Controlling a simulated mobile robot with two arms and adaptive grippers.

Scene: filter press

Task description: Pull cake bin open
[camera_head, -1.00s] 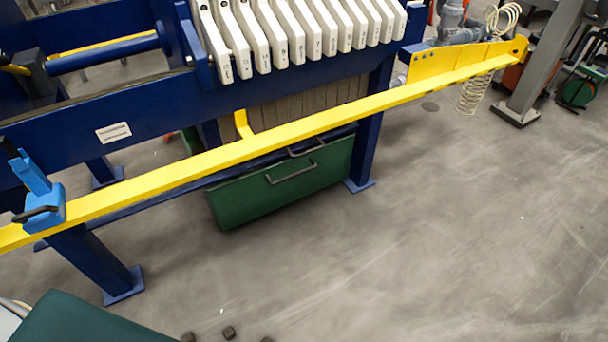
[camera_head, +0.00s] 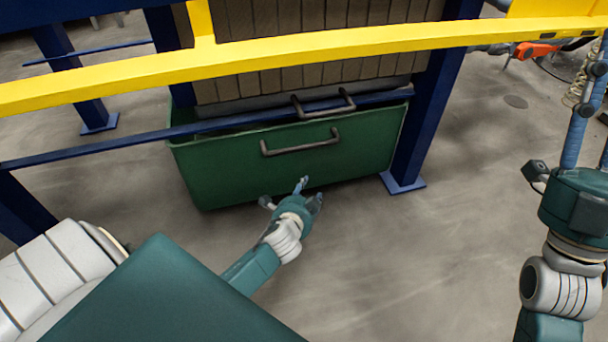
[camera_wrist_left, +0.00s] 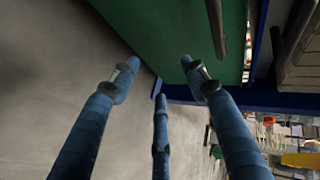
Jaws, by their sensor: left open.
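The green cake bin (camera_head: 225,172) stands on the floor under the filter press in the head view. A dark bar handle (camera_head: 300,142) is on its front face. My left gripper (camera_head: 293,190) is in front of the bin, below the handle and apart from it. Its fingers (camera_wrist_left: 160,84) are spread and empty in the left wrist view, where the green bin face (camera_wrist_left: 170,22) and the dark handle (camera_wrist_left: 216,25) lie ahead. My right gripper (camera_head: 568,125) is at the right edge, fingers apart and empty, far from the bin.
A second dark handle (camera_head: 324,103) sits above the bin's front rim. A yellow rail (camera_head: 330,47) crosses above the bin. A blue press leg (camera_head: 425,120) with a foot plate stands right of it. The floor (camera_head: 440,260) in front is clear.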

